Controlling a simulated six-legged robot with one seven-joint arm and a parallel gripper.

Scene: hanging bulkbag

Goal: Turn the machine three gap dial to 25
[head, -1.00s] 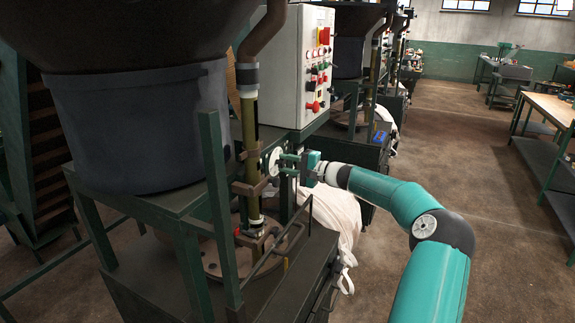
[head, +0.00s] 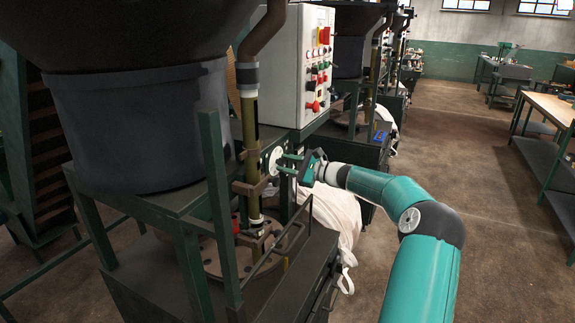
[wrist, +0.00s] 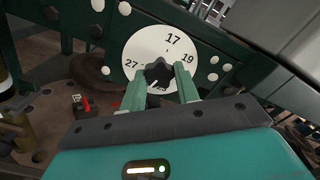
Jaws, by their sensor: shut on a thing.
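The gap dial (wrist: 160,45) is a white round plate with the numbers 17, 19 and 27 visible and a black knob (wrist: 158,74) at its middle. In the wrist view my gripper (wrist: 160,82) has its two green fingers on either side of the knob and is shut on it.
A white control box (head: 305,70) with red and green buttons stands above the dial. A brown vertical pipe (head: 250,130) is left of it. A white bag (head: 338,215) hangs below my gripper. The floor (head: 470,170) to the right is clear up to a workbench (head: 550,110).

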